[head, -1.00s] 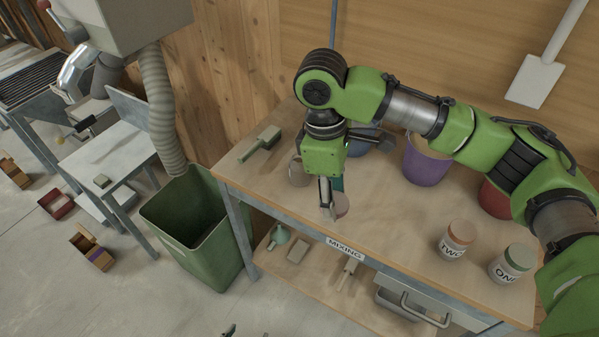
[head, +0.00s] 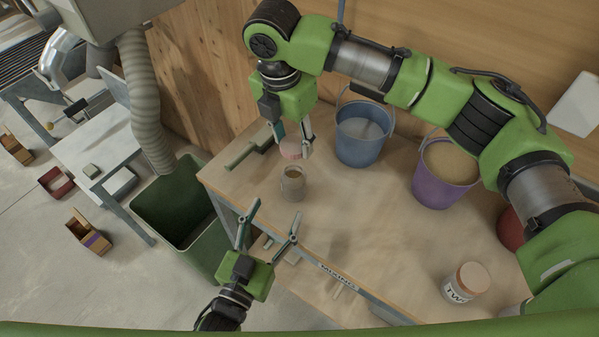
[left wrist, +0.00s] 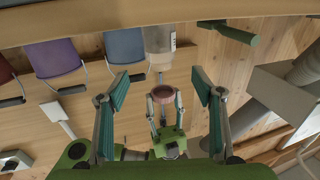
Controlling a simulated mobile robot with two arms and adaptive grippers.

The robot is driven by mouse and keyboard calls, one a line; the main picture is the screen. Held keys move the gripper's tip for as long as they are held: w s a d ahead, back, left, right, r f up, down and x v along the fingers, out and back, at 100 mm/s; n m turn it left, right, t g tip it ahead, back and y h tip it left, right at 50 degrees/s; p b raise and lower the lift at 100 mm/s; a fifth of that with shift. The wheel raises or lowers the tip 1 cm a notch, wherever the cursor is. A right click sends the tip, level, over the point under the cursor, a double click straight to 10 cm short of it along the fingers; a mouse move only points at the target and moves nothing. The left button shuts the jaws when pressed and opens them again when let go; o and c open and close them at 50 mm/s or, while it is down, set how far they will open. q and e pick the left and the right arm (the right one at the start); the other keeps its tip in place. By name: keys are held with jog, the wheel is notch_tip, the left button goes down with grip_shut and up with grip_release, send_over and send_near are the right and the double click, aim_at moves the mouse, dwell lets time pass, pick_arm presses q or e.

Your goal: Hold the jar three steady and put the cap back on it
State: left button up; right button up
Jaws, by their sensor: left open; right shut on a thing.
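Jar three (head: 292,186) is a small, clear, open-topped jar with grainy contents, upright near the left end of the mixing table. It also shows in the left wrist view (left wrist: 159,40). My right gripper (head: 293,146) is shut on the pinkish cap (head: 291,151) and holds it just above the jar's mouth in the picture, apart from it. The cap also shows in the left wrist view (left wrist: 163,93). My left gripper (head: 275,210) is open and empty, in front of the jar at the table's front edge, fingers pointing toward it. No finger touches the jar.
A blue bucket (head: 362,138) and a purple bucket (head: 444,175) stand right of the jar. Jar two (head: 467,283) stands farther right. A green scoop-like tool (head: 246,152) lies left behind the jar. A green bin (head: 180,212) stands left of the table.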

jog(key=shift+s+a+r, duration=0.25)
jog(key=shift+s+r, duration=0.05)
jog(key=shift+s, duration=0.35)
jog(key=shift+w+f, duration=0.1)
jog(key=shift+w, duration=0.1)
pick_arm(q)
jog(key=x, duration=1)
jog(key=shift+w+r, duration=0.15)
pick_arm(e)
jog(key=shift+w+d+f, duration=0.1)
jog(key=shift+w+d, duration=0.05)
pick_arm(q)
jog(key=shift+w+d, duration=0.25)
jog(key=shift+w, duration=0.15)
jog(key=c, duration=1.7)
pick_arm(e)
send_over(294, 170)
jog(key=shift+s+f, duration=0.2)
jog(key=shift+f, duration=2.25)
jog(key=shift+a+f, duration=0.2)
jog(key=shift+f, duration=0.7)
